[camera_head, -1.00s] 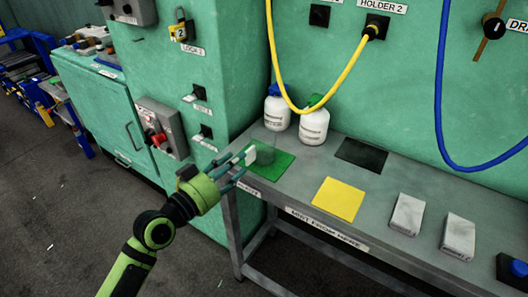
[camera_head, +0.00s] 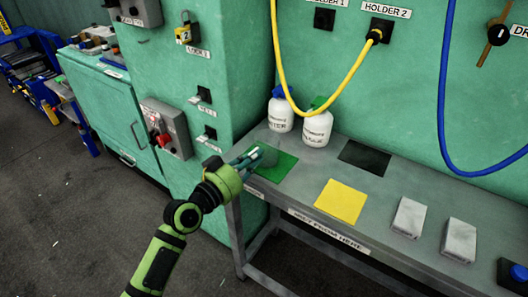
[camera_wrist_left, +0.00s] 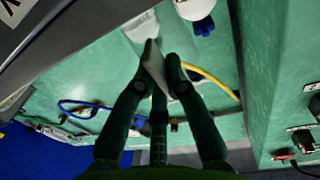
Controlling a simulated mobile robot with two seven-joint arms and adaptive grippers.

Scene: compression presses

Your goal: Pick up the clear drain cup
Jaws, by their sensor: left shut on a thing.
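The clear drain cup (camera_head: 266,154) is see-through and faint above the green mat (camera_head: 284,168) at the left end of the bench. My left gripper (camera_head: 252,156) reaches in from the left at the mat, with its fingers closed around the cup. In the left wrist view, the fingers (camera_wrist_left: 160,62) come together on the cup, whose pale see-through body (camera_wrist_left: 146,34) shows beyond them. I cannot tell whether the cup still touches the mat. My right gripper is in neither view.
Two white bottles, one with a blue cap (camera_head: 281,110) and one with a green cap (camera_head: 317,127), stand close behind the mat. A yellow mat (camera_head: 340,201), a black mat (camera_head: 364,157) and two pale blocks lie to the right. A yellow hose (camera_head: 290,82) hangs above the bottles.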

